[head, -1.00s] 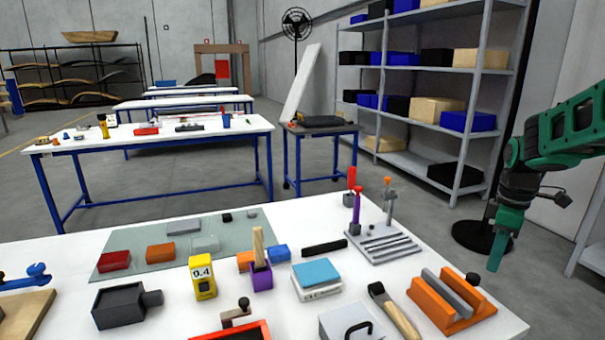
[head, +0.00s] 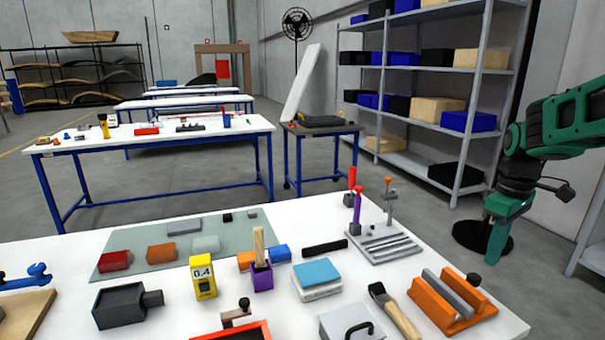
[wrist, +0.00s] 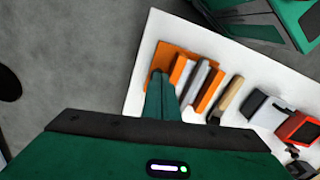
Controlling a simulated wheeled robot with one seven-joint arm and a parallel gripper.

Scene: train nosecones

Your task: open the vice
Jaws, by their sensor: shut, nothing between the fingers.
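The vice (head: 439,308) is orange with a grey jaw bar (head: 451,292) between its two orange walls, with gaps beside the bar. It stands at the right end of the near white table. A dark round knob (head: 473,279) shows at its far right side. My green gripper (head: 494,258) hangs above and beyond that side, pointing down and apart from the vice. In the wrist view my fingers (wrist: 161,76) are shut and empty.
A wood-handled tool (head: 398,314) and a grey box with a black handle (head: 350,324) lie left of the vice. A grey stand with upright screwdrivers (head: 383,246) is behind it. The floor is open right of the near table (head: 516,328); shelves (head: 430,105) stand farther back.

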